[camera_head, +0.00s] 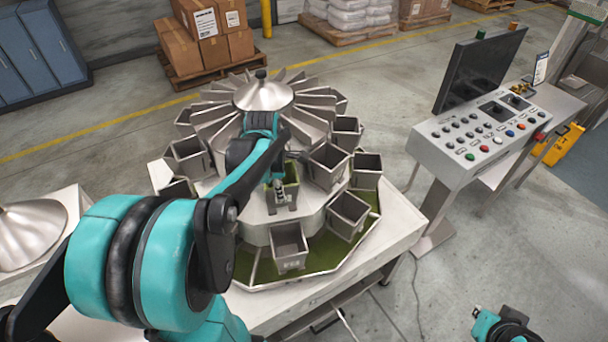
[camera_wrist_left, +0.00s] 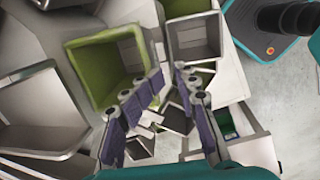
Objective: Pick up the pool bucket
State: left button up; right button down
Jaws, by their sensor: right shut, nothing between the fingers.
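Several grey metal buckets ring the weigher, and I cannot tell by label which is the pool bucket. A square bucket with a green inside (camera_head: 291,190) sits in the inner ring at my left gripper (camera_head: 278,184). In the left wrist view this green-lined bucket (camera_wrist_left: 106,65) lies left of the fingertips. My left gripper is open there, its two fingers (camera_wrist_left: 167,72) apart with nothing seen held between them. A grey bucket (camera_wrist_left: 195,38) is just right of the fingertips. My right gripper (camera_head: 477,312) is low at the bottom right, mostly cut off, shut and far from the buckets.
Outer buckets (camera_head: 289,245) stand in front, close to my arm. The steel cone (camera_head: 263,94) and its radial troughs rise behind. A control console (camera_head: 480,130) with a monitor (camera_head: 480,65) stands at the right. Clear floor lies between the weigher table (camera_head: 395,225) and console.

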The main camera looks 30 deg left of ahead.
pick_arm(q)
notch_tip(320, 180, down, 8)
jog(key=w+b, duration=0.1)
jog(key=b, duration=0.1)
jog(key=shift+w+r, duration=0.15)
jog(key=shift+w, duration=0.2)
jog(key=shift+c, duration=0.2)
grip_shut()
